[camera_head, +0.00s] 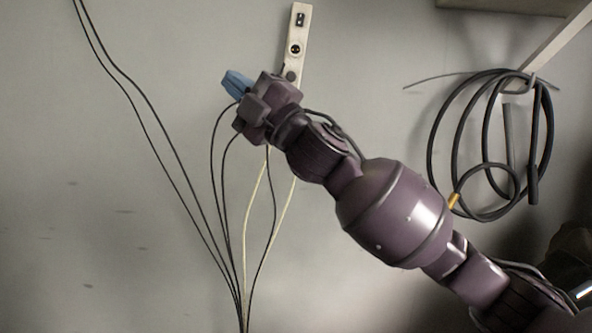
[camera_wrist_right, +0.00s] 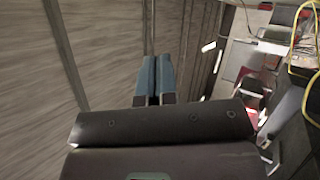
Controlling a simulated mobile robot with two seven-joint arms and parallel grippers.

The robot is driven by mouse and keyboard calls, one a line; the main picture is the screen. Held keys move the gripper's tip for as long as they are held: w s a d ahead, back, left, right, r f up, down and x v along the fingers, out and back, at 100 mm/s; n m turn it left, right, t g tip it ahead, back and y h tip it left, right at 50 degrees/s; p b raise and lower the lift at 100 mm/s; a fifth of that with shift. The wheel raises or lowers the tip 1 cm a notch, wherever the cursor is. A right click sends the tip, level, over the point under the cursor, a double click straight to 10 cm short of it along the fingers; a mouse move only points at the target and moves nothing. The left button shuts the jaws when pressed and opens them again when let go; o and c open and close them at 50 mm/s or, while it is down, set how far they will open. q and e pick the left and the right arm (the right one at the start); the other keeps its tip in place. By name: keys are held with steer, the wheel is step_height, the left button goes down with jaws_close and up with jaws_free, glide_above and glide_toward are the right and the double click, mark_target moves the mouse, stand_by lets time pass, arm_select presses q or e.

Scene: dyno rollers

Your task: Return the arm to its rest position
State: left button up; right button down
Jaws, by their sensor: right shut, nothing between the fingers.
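My right arm (camera_head: 395,212) comes in from the lower right in the head view and stretches up and left in front of a grey wall. Its gripper (camera_head: 237,82) has blue fingers that point up and left, just left of a pale socket strip. In the right wrist view the two blue fingers (camera_wrist_right: 155,75) lie side by side, closed, with nothing between them. My left gripper is in neither view.
The pale socket strip (camera_head: 299,42) is on the wall, partly hidden by my gripper. Black and pale cables (camera_head: 243,300) hang below and left. A coiled black hose (camera_head: 545,140) hangs at right. The wall at far left is mostly clear.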

steer(key=w+d+f+m+t+h, duration=0.35)
steer(key=d+f+m+h, duration=0.2)
steer(key=f+m, duration=0.35)
steer(key=w+d+f+m+t+h, duration=0.2)
steer(key=d+f+m+t+h, duration=0.35)
steer(key=f, duration=0.65)
steer(key=s+d+f+m+g+h, duration=0.1)
steer(key=s+d+f+m+h, duration=0.1)
steer(key=d+f+m, duration=0.5)
steer(key=s+d+f+m+h, duration=0.1)
steer(key=d+f+h, duration=0.25)
steer(key=f, duration=0.65)
steer(key=s+d+f+m+g+h, duration=0.25)
steer(key=s+d+f, duration=0.4)
steer(key=f, duration=0.35)
steer(key=s+d+f+m+g+h, duration=0.1)
steer(key=s+d+f+m+h, duration=0.15)
steer(key=s+d+f, duration=0.55)
steer(key=s+f+m+g+h, duration=0.1)
steer(key=s+f+g, duration=0.3)
steer(key=s+f, duration=0.9)
steer(key=shift+s+d+f+m, duration=0.3)
steer(key=shift+s+f+m, duration=0.05)
steer(key=shift+s, duration=0.4)
